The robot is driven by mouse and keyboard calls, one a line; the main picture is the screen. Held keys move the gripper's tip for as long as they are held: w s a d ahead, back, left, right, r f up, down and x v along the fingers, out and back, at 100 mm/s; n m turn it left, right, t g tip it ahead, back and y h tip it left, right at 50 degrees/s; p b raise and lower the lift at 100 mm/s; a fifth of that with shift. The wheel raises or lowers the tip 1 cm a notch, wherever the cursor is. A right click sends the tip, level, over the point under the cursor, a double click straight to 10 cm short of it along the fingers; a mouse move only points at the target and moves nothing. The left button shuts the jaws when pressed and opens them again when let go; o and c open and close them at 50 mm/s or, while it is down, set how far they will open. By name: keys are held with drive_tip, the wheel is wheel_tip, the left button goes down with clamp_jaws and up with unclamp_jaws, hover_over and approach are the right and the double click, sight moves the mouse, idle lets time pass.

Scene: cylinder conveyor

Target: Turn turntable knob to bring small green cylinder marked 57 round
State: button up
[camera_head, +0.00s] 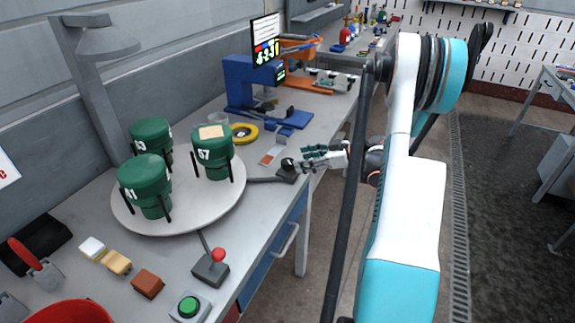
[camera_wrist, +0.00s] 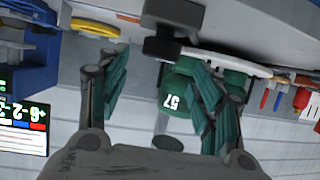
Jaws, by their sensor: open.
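The green cylinder marked 57 (camera_head: 213,158) stands upright at the right side of the round pale turntable (camera_head: 185,217), with a tan patch on its top. Its number also shows upside down in the wrist view (camera_wrist: 174,102), partly behind a finger. Two other green cylinders share the turntable: one marked 41 (camera_head: 146,183) at the front and one (camera_head: 150,136) at the back, its number partly hidden. The black turntable knob (camera_head: 288,168) sits at the bench edge; in the wrist view (camera_wrist: 163,46) it lies ahead between the fingers. My gripper (camera_head: 306,160) is open, close to the knob.
A red-knobbed joystick (camera_head: 211,267) and a green button box (camera_head: 189,307) stand at the front of the bench. A yellow ring (camera_head: 244,133) and a blue machine (camera_head: 250,85) stand behind the knob. The floor right of the bench looks clear.

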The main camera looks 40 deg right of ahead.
sight(289, 162)
drive_tip(key=b+x, duration=0.1)
drive_tip(key=x, duration=0.5)
drive_tip(key=shift+w+a+f, duration=0.15)
drive_tip(key=shift+w+a, duration=0.05)
drive_tip(key=shift+w, duration=0.15)
drive_tip(key=c, duration=1)
